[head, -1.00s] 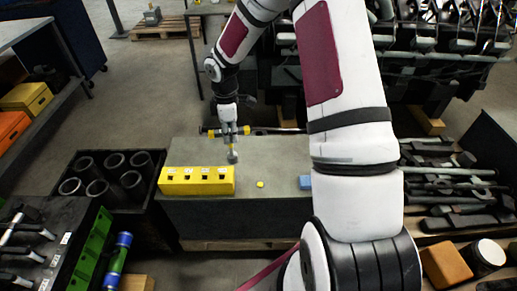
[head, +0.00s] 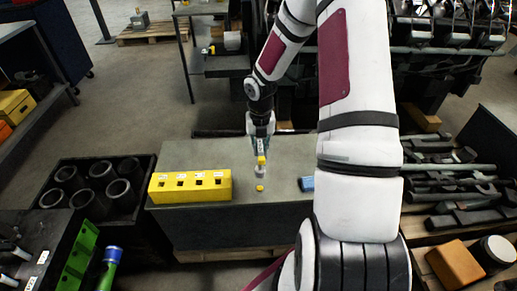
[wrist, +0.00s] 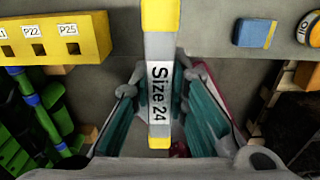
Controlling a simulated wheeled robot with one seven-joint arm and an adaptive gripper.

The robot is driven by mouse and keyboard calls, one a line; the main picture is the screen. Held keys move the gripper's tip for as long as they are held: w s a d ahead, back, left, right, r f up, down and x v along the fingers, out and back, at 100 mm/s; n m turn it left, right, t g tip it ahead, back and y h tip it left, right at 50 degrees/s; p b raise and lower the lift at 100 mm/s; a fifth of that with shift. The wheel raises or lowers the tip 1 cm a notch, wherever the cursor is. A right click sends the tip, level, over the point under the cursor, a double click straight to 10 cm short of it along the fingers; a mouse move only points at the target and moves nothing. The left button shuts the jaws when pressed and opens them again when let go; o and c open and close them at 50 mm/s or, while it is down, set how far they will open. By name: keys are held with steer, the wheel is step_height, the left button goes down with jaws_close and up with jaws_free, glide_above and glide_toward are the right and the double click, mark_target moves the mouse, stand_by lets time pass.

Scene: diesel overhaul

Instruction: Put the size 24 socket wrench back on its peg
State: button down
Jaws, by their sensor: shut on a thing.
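My gripper (wrist: 160,100) is shut on the size 24 socket wrench (wrist: 160,85), a pale bar with yellow parts and a "Size 24" label in the wrist view. Its upper end runs out of that picture. In the head view my gripper (head: 262,140) holds the wrench (head: 261,162) above the grey bench (head: 285,160), right of the yellow block. I cannot make out its peg in either view.
The yellow block (head: 190,196) with square holes stands at the bench's front left. A crate of dark cylinders (head: 45,215) stands left, a crate of metal parts (head: 432,220) right.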

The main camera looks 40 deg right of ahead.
mark_target(260, 167)
step_height(260, 167, down, 6)
steer(key=b, duration=0.6)
steer(key=shift+w, duration=0.1)
steer(key=shift+f, duration=0.65)
steer(key=shift+p, duration=0.35)
steer(key=shift+f, duration=0.1)
steer(key=shift+f+b, duration=0.6)
steer(key=shift+f, duration=0.45)
steer(key=c, duration=1.5)
jaws_free()
steer(key=shift+o, duration=0.7)
